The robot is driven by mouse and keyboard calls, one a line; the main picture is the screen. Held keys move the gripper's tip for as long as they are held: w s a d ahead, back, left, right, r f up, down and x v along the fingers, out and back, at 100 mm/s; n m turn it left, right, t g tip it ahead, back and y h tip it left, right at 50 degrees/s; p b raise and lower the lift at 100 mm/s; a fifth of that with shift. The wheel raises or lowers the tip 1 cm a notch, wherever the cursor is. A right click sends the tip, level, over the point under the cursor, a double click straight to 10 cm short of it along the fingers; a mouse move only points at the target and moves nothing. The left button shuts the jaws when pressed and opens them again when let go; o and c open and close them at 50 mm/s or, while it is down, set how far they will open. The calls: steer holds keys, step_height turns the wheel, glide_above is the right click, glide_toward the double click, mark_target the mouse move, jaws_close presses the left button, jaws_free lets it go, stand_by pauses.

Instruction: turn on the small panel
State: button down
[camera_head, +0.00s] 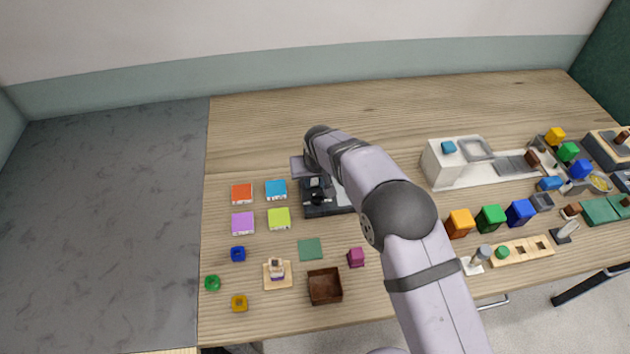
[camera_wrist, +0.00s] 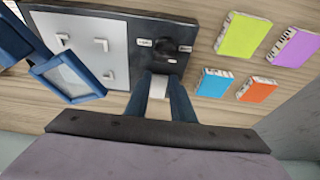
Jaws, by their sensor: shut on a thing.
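The small panel (camera_head: 318,211) is a dark board partly hidden behind my arm in the head view. In the wrist view the panel (camera_wrist: 195,35) has a white plate (camera_wrist: 83,35) with several pale hook-like pieces. Beside the plate are a round black knob (camera_wrist: 185,46) and small white labels. My gripper (camera_wrist: 160,80) is at the panel's near edge, just below the knob in the picture. Its two dark blue fingers are shut on a small pale piece (camera_wrist: 158,87). Whether this piece is fixed to the panel cannot be told.
Orange (camera_head: 242,194), blue (camera_head: 276,189), purple (camera_head: 242,223) and lime (camera_head: 279,218) boxes lie left of the panel. A blue frame (camera_wrist: 98,92) is near the fingers in the wrist view. A brown open box (camera_head: 324,287) stands in front. The back of the table is clear.

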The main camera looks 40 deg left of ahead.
steer(key=shift+w+a+r+g+h+b, duration=0.2)
steer(key=shift+w+g+h+b, duration=0.1)
steer(key=shift+g+h, duration=0.1)
steer(key=shift+r, duration=0.1)
stand_by(0.3)
steer(key=c, duration=1.5)
jaws_free()
steer(key=shift+s, duration=0.1)
steer(key=shift+r, duration=0.1)
steer(key=b+v, duration=0.3)
steer(key=v, duration=0.4)
steer(key=shift+a+r, duration=0.1)
